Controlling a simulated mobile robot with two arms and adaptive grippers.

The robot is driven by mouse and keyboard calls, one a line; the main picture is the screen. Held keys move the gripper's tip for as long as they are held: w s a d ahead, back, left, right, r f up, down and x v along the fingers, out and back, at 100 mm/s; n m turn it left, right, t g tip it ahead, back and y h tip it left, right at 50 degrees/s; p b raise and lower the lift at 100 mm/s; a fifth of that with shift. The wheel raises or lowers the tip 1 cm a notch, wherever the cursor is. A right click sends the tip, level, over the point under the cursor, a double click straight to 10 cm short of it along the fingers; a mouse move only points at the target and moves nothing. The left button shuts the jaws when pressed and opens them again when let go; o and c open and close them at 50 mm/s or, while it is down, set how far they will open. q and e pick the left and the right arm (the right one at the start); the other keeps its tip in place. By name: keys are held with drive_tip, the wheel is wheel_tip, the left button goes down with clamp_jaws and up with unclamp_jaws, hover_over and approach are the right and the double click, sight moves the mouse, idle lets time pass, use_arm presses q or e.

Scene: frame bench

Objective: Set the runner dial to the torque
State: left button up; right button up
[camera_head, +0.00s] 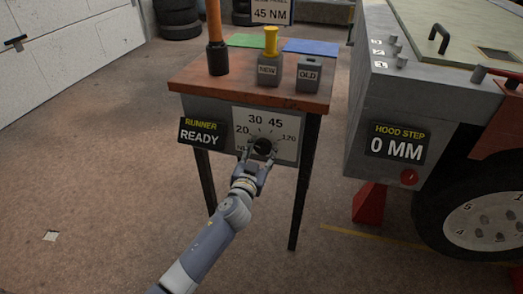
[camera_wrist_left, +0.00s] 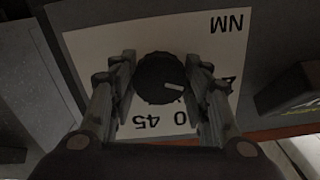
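The runner dial is a black round knob (camera_head: 263,146) on a white scale plate (camera_head: 285,149) on the bench front, marked 20, 30, 45, 120 and NM. My left gripper (camera_head: 256,160) is open at the dial, its fingers on either side. In the upside-down left wrist view, the knob (camera_wrist_left: 158,78) sits between the fingertips (camera_wrist_left: 162,70); contact is unclear. Its white pointer aims right and slightly down there, roughly toward the partly hidden 20. The torque sign (camera_head: 271,12) reads 45 NM. The runner display (camera_head: 201,133) reads READY. My right gripper is not in view.
On the bench top (camera_head: 205,81) stand an orange-handled tool (camera_head: 216,45), a NEW block (camera_head: 269,71) with a yellow piece and an OLD block (camera_head: 309,75). A car body (camera_head: 370,105) with a 0 MM hood display (camera_head: 397,143) stands right.

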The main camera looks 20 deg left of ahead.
use_arm(q)
drive_tip(key=shift+m, duration=1.2)
drive_tip(key=m, duration=0.3)
drive_tip(key=shift+r+m+p, duration=0.1)
drive_tip(key=shift+m+p, duration=0.25)
drive_tip(key=shift+m, duration=0.85)
drive_tip(key=m, duration=0.3)
drive_tip(key=shift+m+p, duration=0.35)
drive_tip(key=shift+m, duration=0.05)
drive_tip(key=m, duration=0.4)
drive_tip(key=shift+p, duration=0.35)
drive_tip(key=shift+m, duration=1.1)
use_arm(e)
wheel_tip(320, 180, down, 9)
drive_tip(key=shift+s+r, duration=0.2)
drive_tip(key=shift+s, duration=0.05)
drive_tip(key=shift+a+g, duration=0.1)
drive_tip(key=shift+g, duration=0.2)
